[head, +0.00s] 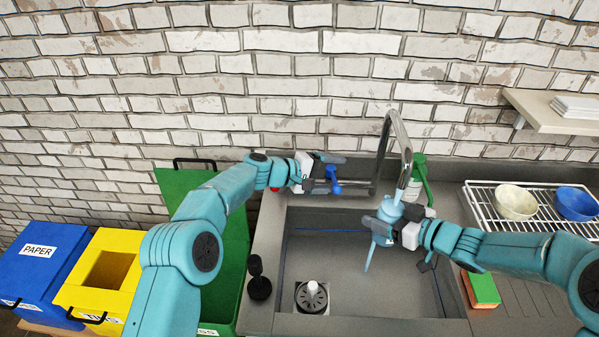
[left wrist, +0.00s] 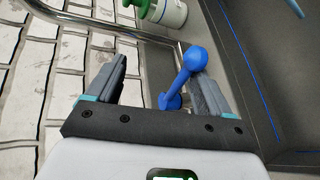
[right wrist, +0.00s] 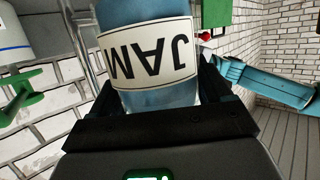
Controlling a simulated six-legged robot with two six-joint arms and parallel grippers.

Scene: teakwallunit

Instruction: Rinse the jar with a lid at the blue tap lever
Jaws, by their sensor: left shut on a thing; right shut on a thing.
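The jar (head: 389,211) is pale blue and held tilted under the tap spout (head: 405,178) above the sink. In the right wrist view the jar (right wrist: 150,95) fills the jaws, its JAM label upside down; I cannot make out a lid. My right gripper (head: 384,226) is shut on the jar. A pale blue streak (head: 368,256), seemingly water, runs below it toward the basin. The blue tap lever (head: 333,180) stands left of the spout. My left gripper (head: 324,172) is at this lever; in the left wrist view the lever (left wrist: 192,62) lies between the jaws, against the right finger.
The sink basin (head: 340,222) holds a drain strainer (head: 312,297). A green-topped bottle (head: 418,175) stands behind my right gripper. A dish rack (head: 480,203) with a cream bowl (head: 516,202) and a blue bowl (head: 576,204) is at right, a sponge (head: 483,288) before it. Bins stand left.

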